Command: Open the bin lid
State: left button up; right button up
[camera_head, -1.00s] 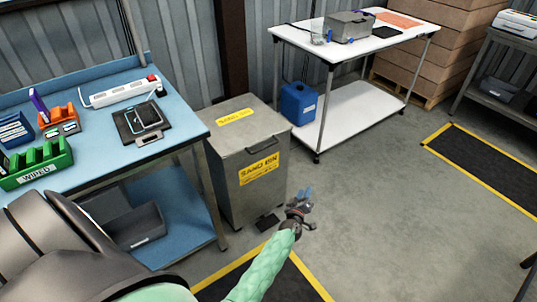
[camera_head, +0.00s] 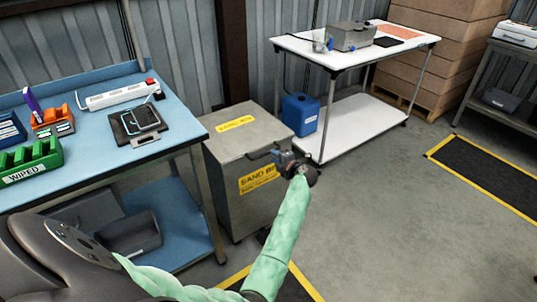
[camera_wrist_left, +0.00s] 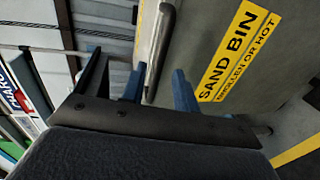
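The grey metal sand bin (camera_head: 232,186) stands beside the blue workbench, and its lid (camera_head: 246,128) is closed. A dark bar handle (camera_head: 262,153) sits at the lid's front edge; it also shows in the left wrist view (camera_wrist_left: 160,45). The yellow sand bin label also shows in the left wrist view (camera_wrist_left: 236,52). My left gripper (camera_head: 281,158) is at the bin's front, close to the handle's right end and partly covering the label. In the left wrist view its blue fingers (camera_wrist_left: 158,82) are apart, with the handle's end lying between them in the picture; contact cannot be told. My right gripper is out of view.
The blue workbench (camera_head: 90,150) with trays and a power strip stands left of the bin. A white table (camera_head: 350,130) and a blue jerrycan (camera_head: 300,113) are behind and to the right. The floor (camera_head: 385,215) right of the bin is clear.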

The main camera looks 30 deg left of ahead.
aim_at(269, 153)
pick_arm(q)
jog(key=shift+x, duration=2.75)
grip_shut()
